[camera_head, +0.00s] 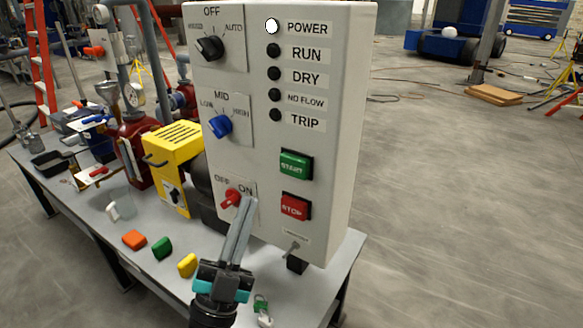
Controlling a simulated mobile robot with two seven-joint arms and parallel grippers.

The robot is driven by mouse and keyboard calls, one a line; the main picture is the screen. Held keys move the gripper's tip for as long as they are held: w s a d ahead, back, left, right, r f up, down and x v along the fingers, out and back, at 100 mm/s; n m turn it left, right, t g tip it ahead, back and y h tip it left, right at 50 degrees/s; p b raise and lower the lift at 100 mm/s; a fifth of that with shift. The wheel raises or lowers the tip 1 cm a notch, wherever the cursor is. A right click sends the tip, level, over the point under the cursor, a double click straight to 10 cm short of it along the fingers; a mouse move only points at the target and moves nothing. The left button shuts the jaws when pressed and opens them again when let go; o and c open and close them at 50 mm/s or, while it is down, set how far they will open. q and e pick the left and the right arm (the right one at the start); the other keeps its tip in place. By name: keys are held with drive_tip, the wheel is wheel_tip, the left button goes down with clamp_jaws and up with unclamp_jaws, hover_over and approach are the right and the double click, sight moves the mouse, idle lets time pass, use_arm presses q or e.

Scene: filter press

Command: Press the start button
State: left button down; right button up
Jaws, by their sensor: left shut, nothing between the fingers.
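The control box (335,170) is a tall light-grey panel standing on the table. Its green START button (295,165) is on the lower right of the front face, above the red STOP button (295,207). My left gripper (246,203) is shut and empty. Its fingertips are at the red OFF/ON switch (231,198), below and left of the START button; I cannot tell whether they touch it. The white POWER lamp (271,26) is lit, and the RUN lamp (274,51) is dark. My right gripper is not in view.
The grey table (95,205) carries a yellow machine (174,160), a red vessel (137,150) and small orange, green and yellow blocks. A small key-like piece (293,248) sticks out low on the panel. Open floor (460,220) lies to the right.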

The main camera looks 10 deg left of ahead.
sight(290, 162)
use_arm(q)
drive_tip(key=w+d+b, duration=0.3)
drive_tip(key=w, duration=0.5)
drive_tip(key=shift+w+b, duration=0.15)
drive_tip(key=shift+b, duration=0.15)
drive_tip(key=shift+w, duration=0.15)
idle(1.8)
drive_tip(key=shift+w+d, duration=0.15)
drive_tip(key=shift+w, duration=0.1)
drive_tip(key=shift+w+d+b, duration=0.2)
drive_tip(key=shift+w+b, duration=0.1)
drive_tip(key=shift+w, duration=0.25)
idle(0.7)
idle(0.4)
drive_tip(key=shift+s+a+p, duration=0.2)
drive_tip(key=shift+s+p, duration=0.1)
drive_tip(key=shift+s, duration=0.2)
drive_tip(key=shift+s+a+p, duration=0.15)
drive_tip(key=shift+s+p, duration=0.15)
drive_tip(key=shift+s, duration=0.15)
